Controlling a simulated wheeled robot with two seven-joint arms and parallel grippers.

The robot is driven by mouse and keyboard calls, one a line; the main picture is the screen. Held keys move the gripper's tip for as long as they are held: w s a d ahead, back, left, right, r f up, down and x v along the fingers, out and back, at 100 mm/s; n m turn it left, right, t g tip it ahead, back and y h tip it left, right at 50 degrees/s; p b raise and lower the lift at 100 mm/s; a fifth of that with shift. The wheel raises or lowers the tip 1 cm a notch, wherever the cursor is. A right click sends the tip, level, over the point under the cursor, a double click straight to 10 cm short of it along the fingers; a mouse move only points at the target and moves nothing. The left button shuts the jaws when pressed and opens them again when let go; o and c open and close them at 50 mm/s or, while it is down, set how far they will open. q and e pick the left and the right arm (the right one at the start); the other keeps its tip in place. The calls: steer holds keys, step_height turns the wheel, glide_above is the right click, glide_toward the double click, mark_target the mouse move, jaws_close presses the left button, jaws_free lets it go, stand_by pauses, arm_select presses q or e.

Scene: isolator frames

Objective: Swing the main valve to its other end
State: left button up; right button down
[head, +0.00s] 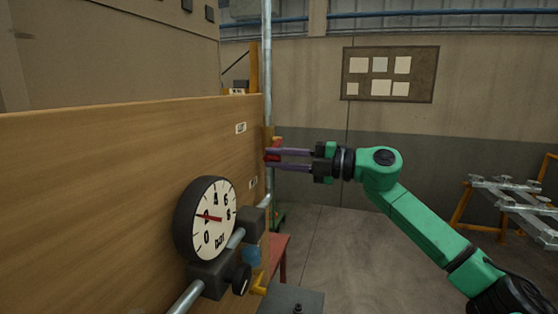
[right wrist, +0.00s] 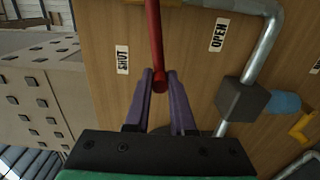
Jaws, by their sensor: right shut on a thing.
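The main valve's red lever (right wrist: 154,35) comes down from the top of the right wrist view, in front of the wooden panel. Its rounded end lies between the purple fingers of my right gripper (right wrist: 160,75), which is shut on it. A SHUT label (right wrist: 122,57) is left of the lever and an OPEN label (right wrist: 218,35) is right of it; the lever is nearer SHUT. In the head view my right gripper (head: 271,156) reaches in from the right to a bit of red at the panel's edge. The valve body is hidden. My left gripper is not in view.
A round pressure gauge (head: 206,219) stands out from the wooden panel (head: 120,165). A grey pipe (right wrist: 264,55) runs to a dark block (right wrist: 240,104), with a blue fitting (right wrist: 281,102) and yellow handle (right wrist: 303,127) nearby. The floor (head: 350,250) beneath my right arm is open.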

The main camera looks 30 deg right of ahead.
steer(key=shift+a+r+m+p, duration=0.1)
steer(key=shift+r+m+p, duration=0.55)
steer(key=shift+r+m, duration=0.4)
steer(key=shift+f+m, duration=0.1)
steer(key=shift+m, duration=0.15)
steer(key=c, duration=0.8)
jaws_free()
steer(key=shift+o, duration=0.2)
steer(key=shift+s, duration=0.1)
steer(key=shift+d+f+b, duration=0.2)
steer(key=shift+b, duration=0.15)
steer(key=b+v, duration=1.2)
steer(key=v, duration=0.2)
steer(key=shift+s+r, duration=0.2)
steer(key=shift+s, duration=0.05)
